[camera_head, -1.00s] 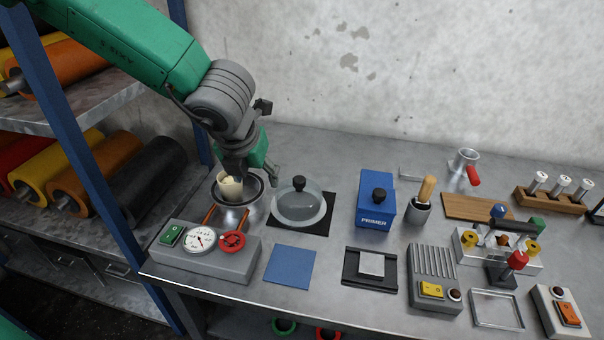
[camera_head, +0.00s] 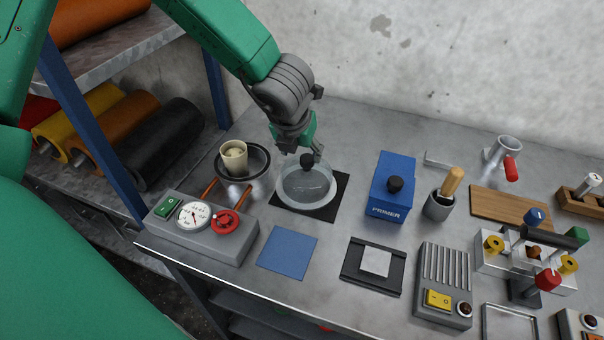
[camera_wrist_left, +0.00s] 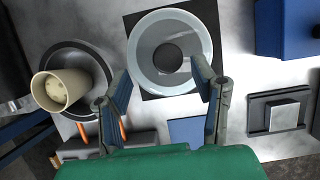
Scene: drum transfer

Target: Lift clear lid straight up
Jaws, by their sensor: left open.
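The clear lid (camera_head: 306,185) is a glassy dome with a black knob (camera_head: 307,161). It sits on a black square mat (camera_head: 329,209) on the bench. In the left wrist view the lid (camera_wrist_left: 144,55) and its round knob (camera_wrist_left: 168,57) lie beyond the fingertips. My left gripper (camera_head: 303,149) is open and empty, pointing down just above the knob. In the left wrist view its two fingers (camera_wrist_left: 160,75) stand apart, with the knob between their lines. I cannot tell whether a finger touches the knob. My right gripper is not in view.
A cream cup (camera_head: 234,160) stands in a dark-rimmed bowl (camera_head: 260,164) left of the lid. A gauge box (camera_head: 207,230) is in front of it. A blue PRIMER box (camera_head: 391,186) stands to the right. A blue square (camera_head: 287,250) lies on clear bench in front.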

